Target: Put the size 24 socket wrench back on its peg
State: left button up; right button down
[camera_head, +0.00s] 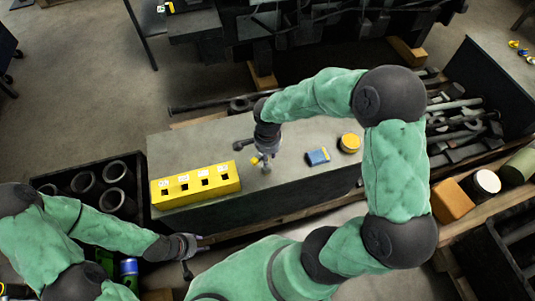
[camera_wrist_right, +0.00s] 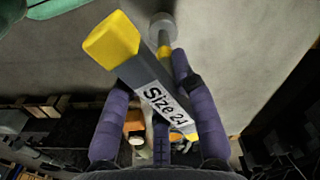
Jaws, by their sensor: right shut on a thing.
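My right gripper (camera_head: 264,157) is over the grey bench (camera_head: 325,180), right of the yellow rack. In the right wrist view, its purple fingers (camera_wrist_right: 152,78) are shut on the size 24 socket wrench (camera_wrist_right: 152,88), a grey bar with yellow ends and a "Size 24" label. A grey round piece with a yellow neck (camera_wrist_right: 163,30) shows beyond it; I cannot tell whether they join. The yellow rack (camera_head: 195,185) has several square holes and white labels on top. My left gripper (camera_head: 190,245) is low in front of the bench, too small to read.
A black crate with pipes (camera_head: 90,178) is at left. A bin of tools (camera_head: 460,120) is at right. Bench space between rack and blue box is mostly clear.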

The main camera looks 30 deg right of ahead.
jog(key=shift+f, duration=0.2)
jog(key=shift+f+b, duration=1)
jog(key=shift+b, duration=0.05)
jog(key=shift+c, duration=1.7)
grip_release()
jog(key=shift+r, duration=0.15)
jog(key=shift+r+p, duration=3.15)
jog(key=shift+r, duration=1.25)
